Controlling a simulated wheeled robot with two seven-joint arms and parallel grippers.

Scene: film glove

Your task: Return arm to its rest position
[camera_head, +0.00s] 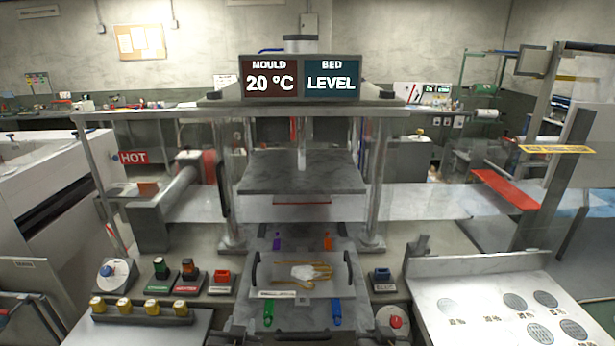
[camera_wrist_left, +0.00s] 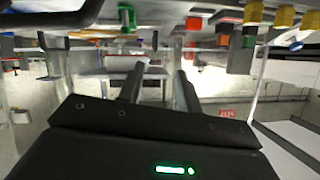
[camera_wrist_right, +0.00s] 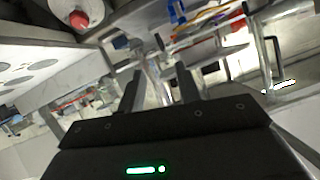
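My left gripper (camera_wrist_left: 160,75) shows in the left wrist view with its two dark fingers apart and nothing between them. My right gripper (camera_wrist_right: 159,74) shows in the right wrist view, also with its fingers apart and empty. Both wrist views are tilted or upside down, and neither gripper touches anything visible. Neither arm shows in the head view. The press, with its sign (camera_head: 301,79) reading MOULD 20 °C and BED LEVEL, stands in the middle. Its grey upper plate (camera_head: 302,175) hangs above a lower tray (camera_head: 330,288) holding a white and yellow glove-like shape.
Several yellow knobs (camera_head: 151,310) and coloured buttons stand front left, with a red-topped knob (camera_head: 395,322) front right. A white panel with round grey discs (camera_head: 514,299) lies at right. Posts flank the press.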

